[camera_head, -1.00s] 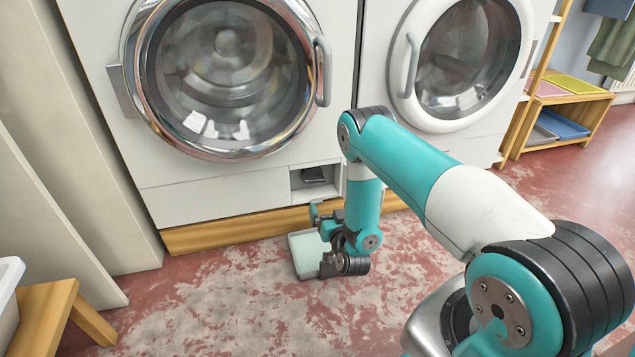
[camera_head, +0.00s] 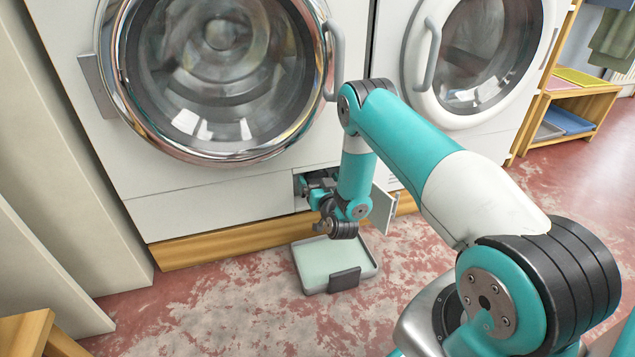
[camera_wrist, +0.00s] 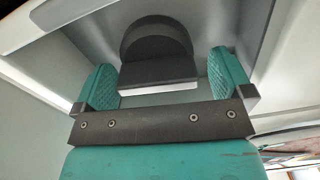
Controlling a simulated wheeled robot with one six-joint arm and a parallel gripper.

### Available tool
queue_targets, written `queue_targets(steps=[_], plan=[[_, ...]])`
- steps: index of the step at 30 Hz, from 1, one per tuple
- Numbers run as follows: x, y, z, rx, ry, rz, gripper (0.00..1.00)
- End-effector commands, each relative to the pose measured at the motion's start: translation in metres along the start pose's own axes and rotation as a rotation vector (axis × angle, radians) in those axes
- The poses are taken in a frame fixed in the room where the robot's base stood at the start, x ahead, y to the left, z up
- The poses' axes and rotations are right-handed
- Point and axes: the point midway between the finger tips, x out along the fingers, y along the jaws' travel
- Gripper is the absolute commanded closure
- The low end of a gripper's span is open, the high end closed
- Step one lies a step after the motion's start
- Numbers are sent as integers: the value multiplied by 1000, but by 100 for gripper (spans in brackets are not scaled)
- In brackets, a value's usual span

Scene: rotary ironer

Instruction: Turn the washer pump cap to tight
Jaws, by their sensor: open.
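The washer pump cap (camera_wrist: 157,52) is dark, with a round body and a straight, flat grip bar lying level across its front. It sits inside the small recess low on the left washer, and in the head view my arm hides it. My gripper (camera_wrist: 165,80) is open, its two teal pads standing left and right of the cap's grip bar with a gap on each side. The cap is ahead of the pads; how deep they reach around it I cannot tell. In the head view my gripper (camera_head: 314,186) is at the recess mouth.
The recess's small door (camera_head: 382,209) stands open to the right of my wrist. A pale green shallow tray (camera_head: 318,260) lies on the floor below. The left washer's round door (camera_head: 118,62) is above. The recess wall (camera_wrist: 255,45) is close to the right pad.

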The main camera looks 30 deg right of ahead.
Motion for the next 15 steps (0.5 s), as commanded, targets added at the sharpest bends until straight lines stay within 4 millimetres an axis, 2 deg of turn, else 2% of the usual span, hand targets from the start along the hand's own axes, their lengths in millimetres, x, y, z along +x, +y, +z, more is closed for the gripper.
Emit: queue_targets(steps=[4, 10, 15], plan=[[0, 2, 0, 1, 0, 3, 4], [0, 2, 0, 1, 0, 3, 50], [-1, 2, 0, 2, 0, 3, 51]])
